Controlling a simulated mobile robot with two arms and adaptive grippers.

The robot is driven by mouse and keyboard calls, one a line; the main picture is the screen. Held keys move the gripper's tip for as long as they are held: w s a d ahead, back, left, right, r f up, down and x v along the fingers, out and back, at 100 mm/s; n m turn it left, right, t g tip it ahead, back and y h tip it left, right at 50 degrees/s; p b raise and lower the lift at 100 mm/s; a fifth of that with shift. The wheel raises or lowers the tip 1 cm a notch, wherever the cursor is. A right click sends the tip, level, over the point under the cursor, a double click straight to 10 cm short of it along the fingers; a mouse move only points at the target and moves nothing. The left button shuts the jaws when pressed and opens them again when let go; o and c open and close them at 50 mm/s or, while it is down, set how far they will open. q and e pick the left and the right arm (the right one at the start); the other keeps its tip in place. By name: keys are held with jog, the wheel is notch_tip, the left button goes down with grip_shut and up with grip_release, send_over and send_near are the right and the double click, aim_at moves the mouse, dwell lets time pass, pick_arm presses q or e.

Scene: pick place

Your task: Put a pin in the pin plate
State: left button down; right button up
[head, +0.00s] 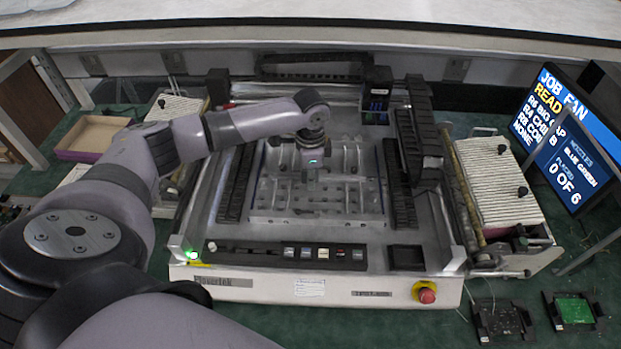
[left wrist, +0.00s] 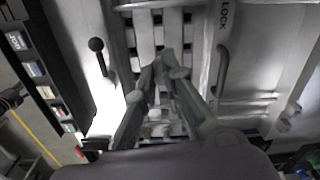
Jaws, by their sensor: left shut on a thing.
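The pin plate (head: 345,199) is a grey metal plate with rows of holes and slots in the middle of the machine. Its slotted surface also shows in the left wrist view (left wrist: 145,48). My left gripper (head: 311,174) is over the plate's back half, pointing down. In the left wrist view, the fingers of my left gripper (left wrist: 164,62) come together at the tips, shut on a pin. The pin is small and grey and hard to tell from the fingertips and plate. Whether it touches the plate I cannot tell. My right gripper is not in view.
Dark rails (head: 402,190) flank the plate, and a black gantry (head: 418,135) stands at its right. A ribbed feeder tray (head: 497,180) is on the right. A red stop button (head: 427,294) is at the front. A monitor (head: 570,130) stands far right.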

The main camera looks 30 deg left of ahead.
pick_arm(q)
jog(key=shift+f+b, duration=1.9)
jog(key=shift+b, duration=0.05)
jog(key=shift+p, duration=0.45)
jog(key=shift+f, duration=0.6)
jog(key=shift+p, duration=0.6)
jog(key=shift+p, duration=0.45)
jog(key=shift+f, duration=0.1)
